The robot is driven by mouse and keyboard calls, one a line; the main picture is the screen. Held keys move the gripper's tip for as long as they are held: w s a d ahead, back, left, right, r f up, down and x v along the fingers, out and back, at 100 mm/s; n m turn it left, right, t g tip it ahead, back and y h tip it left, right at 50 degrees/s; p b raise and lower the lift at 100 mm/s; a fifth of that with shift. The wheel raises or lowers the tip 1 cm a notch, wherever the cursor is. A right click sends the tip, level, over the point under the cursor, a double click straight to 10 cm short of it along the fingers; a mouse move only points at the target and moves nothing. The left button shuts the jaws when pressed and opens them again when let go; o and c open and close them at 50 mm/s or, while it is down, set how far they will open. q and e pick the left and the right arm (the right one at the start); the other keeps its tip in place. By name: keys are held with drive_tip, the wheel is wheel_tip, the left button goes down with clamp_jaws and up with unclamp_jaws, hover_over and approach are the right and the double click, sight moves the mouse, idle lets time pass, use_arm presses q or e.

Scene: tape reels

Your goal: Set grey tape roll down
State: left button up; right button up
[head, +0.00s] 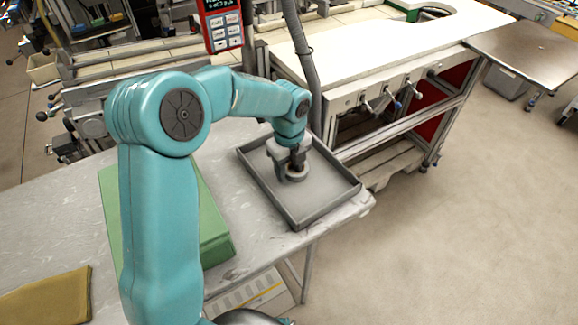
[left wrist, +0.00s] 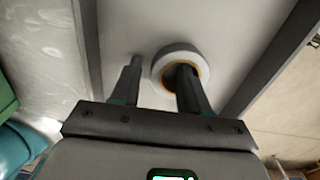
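The grey tape roll (head: 296,175) is in the grey tray (head: 326,204), near its middle. In the left wrist view the roll (left wrist: 160,66) is a pale ring with an orange-brown inner core, and it appears to lie flat on the tray floor. My left gripper (head: 291,162) points down at the roll. In the left wrist view the gripper (left wrist: 160,72) has its fingers apart. The right-hand finger reaches over or into the roll's hole; the other is outside the ring, with a gap between it and the roll. My right gripper is not in view.
The tray stands near the right end of the grey table (head: 60,225). A green box (head: 214,225) lies left of it, partly behind my arm. A brown cloth-like item (head: 50,300) lies at the front left. A white-topped workbench (head: 390,45) stands behind. Tray floor around the roll is clear.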

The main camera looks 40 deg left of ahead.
sight(289, 171)
use_arm(q)
drive_tip(key=shift+r, duration=0.1)
drive_tip(key=shift+r, duration=0.3)
wheel_tip(289, 171, up, 12)
drive_tip(key=p, duration=0.1)
drive_tip(key=shift+f, duration=0.15)
idle(0.3)
